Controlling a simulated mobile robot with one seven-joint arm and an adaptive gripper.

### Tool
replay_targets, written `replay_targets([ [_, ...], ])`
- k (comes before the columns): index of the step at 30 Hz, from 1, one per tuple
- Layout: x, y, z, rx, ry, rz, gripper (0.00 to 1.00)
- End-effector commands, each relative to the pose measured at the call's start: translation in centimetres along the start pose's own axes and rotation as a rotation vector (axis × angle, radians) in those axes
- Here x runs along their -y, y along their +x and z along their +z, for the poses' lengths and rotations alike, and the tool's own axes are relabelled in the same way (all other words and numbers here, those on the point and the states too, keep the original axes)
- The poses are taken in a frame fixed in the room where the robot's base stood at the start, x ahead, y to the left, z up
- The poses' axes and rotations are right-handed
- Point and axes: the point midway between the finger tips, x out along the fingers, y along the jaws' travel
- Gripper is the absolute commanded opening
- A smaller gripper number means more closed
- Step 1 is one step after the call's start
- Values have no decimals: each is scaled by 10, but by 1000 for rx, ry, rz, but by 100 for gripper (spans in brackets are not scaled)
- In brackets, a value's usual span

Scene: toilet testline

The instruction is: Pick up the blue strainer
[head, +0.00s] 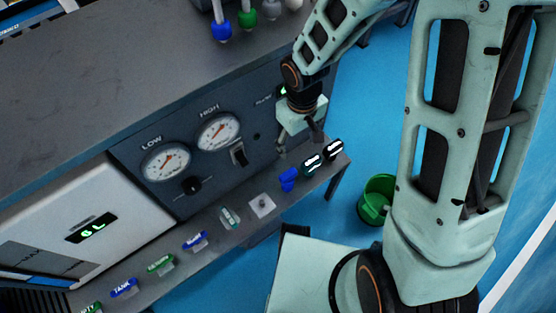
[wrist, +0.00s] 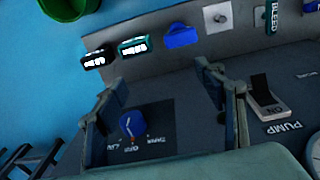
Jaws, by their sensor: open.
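The blue strainer (head: 288,180) is a small blue piece on the narrow grey ledge at the foot of the panel. It also shows in the wrist view (wrist: 181,37), beyond my fingertips, near top centre. My gripper (head: 300,142) is open and empty, in front of the panel's right end and above the ledge. In the wrist view my gripper's two fingers (wrist: 158,88) stand apart, with the blue rotary knob (wrist: 131,123) of the panel seen between them. The strainer is apart from both fingers.
Two dark labelled pieces (head: 323,157) sit beside the strainer at the ledge's end. A pale square plate (head: 262,206) lies on its other side, with several labelled tags further along. A green bucket (head: 377,200) stands on the blue floor. A pump switch (wrist: 266,97) is on the panel.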

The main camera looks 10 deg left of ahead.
Motion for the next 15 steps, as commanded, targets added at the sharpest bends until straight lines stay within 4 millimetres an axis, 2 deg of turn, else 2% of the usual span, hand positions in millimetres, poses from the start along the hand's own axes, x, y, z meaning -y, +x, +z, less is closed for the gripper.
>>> replay_targets([
  [1,14,17,9,19,-4,-26,64],
  [4,29,26,17,36,-10,-52,64],
  [8,34,37,20,42,-12,-58,64],
  [15,35,75,20,42,-13,-57,64],
])
